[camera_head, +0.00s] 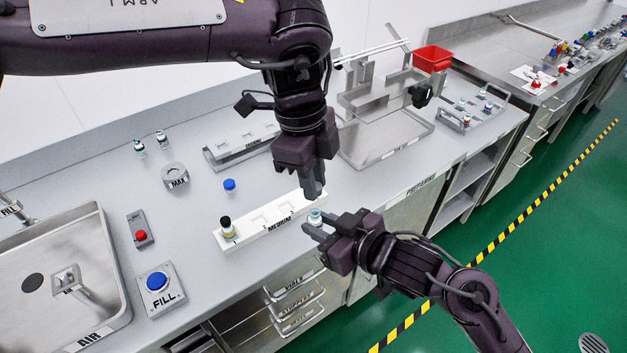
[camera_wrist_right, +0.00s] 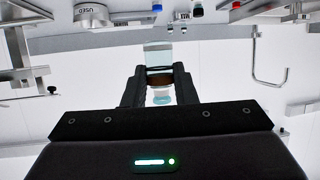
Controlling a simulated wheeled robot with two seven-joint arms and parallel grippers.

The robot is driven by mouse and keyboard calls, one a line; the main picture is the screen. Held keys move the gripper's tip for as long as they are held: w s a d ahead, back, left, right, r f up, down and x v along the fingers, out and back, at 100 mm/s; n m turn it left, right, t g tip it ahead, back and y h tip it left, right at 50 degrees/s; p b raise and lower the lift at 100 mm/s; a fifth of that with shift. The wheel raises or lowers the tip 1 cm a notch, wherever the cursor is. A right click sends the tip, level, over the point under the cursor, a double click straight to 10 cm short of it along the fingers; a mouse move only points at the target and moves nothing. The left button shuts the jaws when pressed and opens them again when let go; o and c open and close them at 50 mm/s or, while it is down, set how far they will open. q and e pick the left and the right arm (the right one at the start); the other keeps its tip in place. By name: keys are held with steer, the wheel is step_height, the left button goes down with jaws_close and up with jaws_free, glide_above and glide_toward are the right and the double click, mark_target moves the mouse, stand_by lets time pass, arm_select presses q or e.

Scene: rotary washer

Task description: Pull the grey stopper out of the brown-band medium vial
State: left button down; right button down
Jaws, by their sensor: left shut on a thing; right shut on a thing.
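The medium vial (camera_head: 316,217) is small and clear with a pale teal tint. My right gripper (camera_head: 318,228) is shut on it above the front edge of the counter. In the right wrist view it shows between the fingers, with clear glass (camera_wrist_right: 158,55) and a brown band (camera_wrist_right: 160,77). My left gripper (camera_head: 314,190) points down just above the vial, its fingers closed. The grey stopper cannot be made out; what the left fingers hold is hidden by them. Whether the stopper still touches the vial cannot be told.
A white MEDIUM rack (camera_head: 265,233) stands behind the vial and holds a black-topped vial (camera_head: 228,228). A metal tray (camera_head: 388,143) lies to the right. A sink (camera_head: 60,270) and FILL button (camera_head: 157,281) are left.

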mark_target(312, 210)
arm_select(q)
steer(key=shift+a, duration=0.15)
